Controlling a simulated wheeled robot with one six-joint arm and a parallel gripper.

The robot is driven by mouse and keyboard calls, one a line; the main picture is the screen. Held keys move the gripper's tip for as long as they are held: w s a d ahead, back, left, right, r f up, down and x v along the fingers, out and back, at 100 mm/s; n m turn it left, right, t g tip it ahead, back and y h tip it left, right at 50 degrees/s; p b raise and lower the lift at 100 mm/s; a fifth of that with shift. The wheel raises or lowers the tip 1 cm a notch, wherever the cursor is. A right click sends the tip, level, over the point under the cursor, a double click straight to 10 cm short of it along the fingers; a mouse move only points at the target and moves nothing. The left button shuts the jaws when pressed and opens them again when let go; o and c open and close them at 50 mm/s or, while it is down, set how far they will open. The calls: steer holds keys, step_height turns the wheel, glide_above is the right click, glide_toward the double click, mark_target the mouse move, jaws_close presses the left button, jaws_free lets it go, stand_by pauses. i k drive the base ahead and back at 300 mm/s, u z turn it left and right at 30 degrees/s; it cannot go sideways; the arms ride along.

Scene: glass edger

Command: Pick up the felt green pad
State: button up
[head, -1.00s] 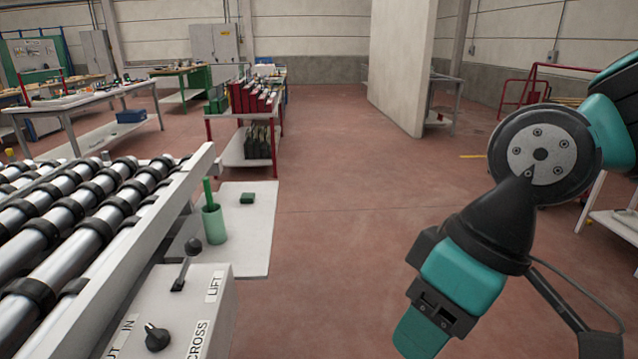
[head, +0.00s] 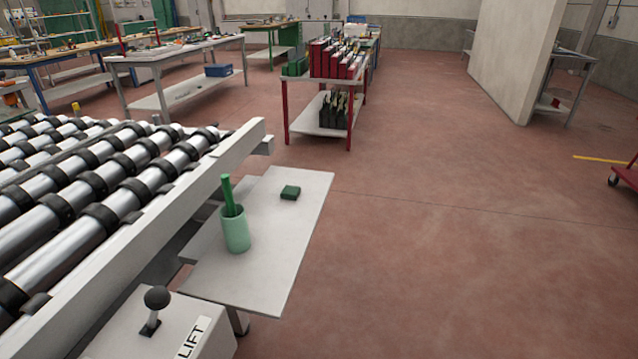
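The felt green pad (head: 290,192) is a small dark green block. It lies flat on the white side shelf (head: 283,237), towards the shelf's far end. A light green cup (head: 235,231) with a green stick (head: 228,194) standing in it is on the same shelf, nearer and to the left of the pad. The pad and the cup are apart. My gripper and arm are not in the head view now.
A roller conveyor (head: 91,205) with a pale side rail (head: 165,222) runs along the shelf's left. A control box with a black-knobbed lever (head: 157,298) stands in front. A red-framed rack (head: 350,124) stands beyond. The floor (head: 430,250) to the right is clear.

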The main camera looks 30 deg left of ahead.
mark_target(290, 193)
steer(key=u, duration=0.1)
steer(key=i, duration=0.7)
steer(key=u, duration=0.9)
steer(key=i, duration=0.7)
steer(key=u, duration=0.7)
